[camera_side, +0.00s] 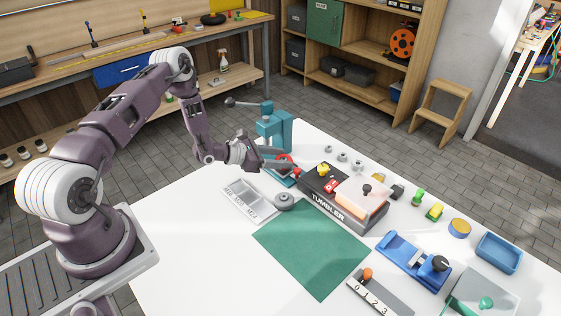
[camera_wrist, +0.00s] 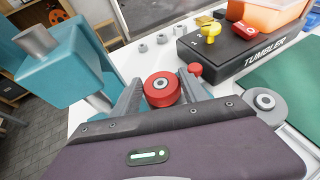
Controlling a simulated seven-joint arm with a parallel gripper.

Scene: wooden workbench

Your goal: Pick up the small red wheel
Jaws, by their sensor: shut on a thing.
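The small red wheel (camera_wrist: 161,88) has a pale metal hub and sits between the two grey fingers of my gripper (camera_wrist: 160,86), which is shut on it. In the side view the wheel (camera_side: 285,157) shows as a bit of red by the fingers of my gripper (camera_side: 281,162), partly hidden by them. It is beside the teal press and just left of the tumbler. I cannot tell whether it touches the surface below.
The teal arbor press (camera_side: 274,130) stands close behind my gripper. A grey wheel (camera_side: 284,201), a parts tray (camera_side: 250,199) and a green mat (camera_side: 312,250) lie in front.

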